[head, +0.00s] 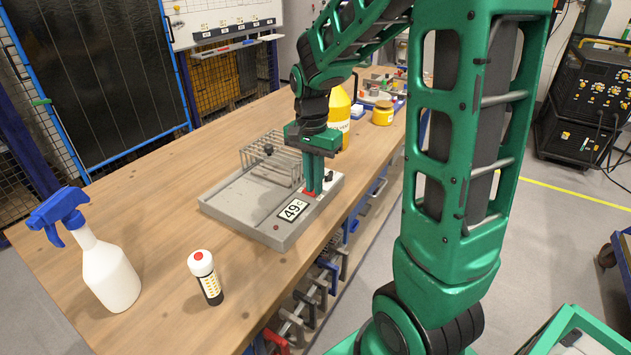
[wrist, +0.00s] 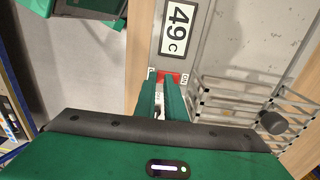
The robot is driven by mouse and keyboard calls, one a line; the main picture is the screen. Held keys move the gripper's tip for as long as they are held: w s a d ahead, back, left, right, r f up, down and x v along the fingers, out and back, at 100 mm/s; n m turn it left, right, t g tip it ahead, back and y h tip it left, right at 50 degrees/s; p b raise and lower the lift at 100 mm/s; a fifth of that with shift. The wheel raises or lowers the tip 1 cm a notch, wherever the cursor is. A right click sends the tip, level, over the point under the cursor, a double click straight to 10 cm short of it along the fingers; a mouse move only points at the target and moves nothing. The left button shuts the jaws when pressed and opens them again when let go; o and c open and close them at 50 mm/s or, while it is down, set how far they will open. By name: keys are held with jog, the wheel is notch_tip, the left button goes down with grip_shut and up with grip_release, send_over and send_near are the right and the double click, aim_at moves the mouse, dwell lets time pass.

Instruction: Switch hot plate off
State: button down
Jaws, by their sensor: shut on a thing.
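The hot plate (head: 235,204) is a low grey unit on the wooden bench. Its front panel has a display (head: 293,210) reading 49 C, also seen in the wrist view (wrist: 179,30). A red switch (wrist: 171,77) sits beside the display, with "ON" lettered at its right in the wrist view. My gripper (head: 314,188) points down at the panel, its green fingers (wrist: 163,100) shut on the red switch, partly hiding it. Which way the switch is set, I cannot tell. A dark knob (head: 328,176) is just beyond the fingers.
A wire rack (head: 271,158) with a dark knob-like piece stands on the hot plate, close to my gripper. A yellow bottle (head: 340,108) and yellow jar (head: 382,113) stand behind.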

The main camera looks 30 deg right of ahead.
jog(key=shift+s+d+f, duration=0.25)
jog(key=shift+s+f, duration=0.3)
jog(key=shift+s, duration=0.15)
jog(key=shift+w, duration=0.1)
jog(key=shift+w+a, duration=0.4)
jog(key=shift+w, duration=0.4)
jog(key=shift+a, duration=0.1)
jog(key=shift+r, duration=0.1)
jog(key=shift+w+r, duration=0.1)
jog(key=shift+r, duration=0.2)
jog(key=w+r, duration=0.2)
jog(key=r, duration=0.1)
jog(key=shift+r, duration=0.1)
notch_tip(320, 180, up, 11)
jog(key=s, duration=0.2)
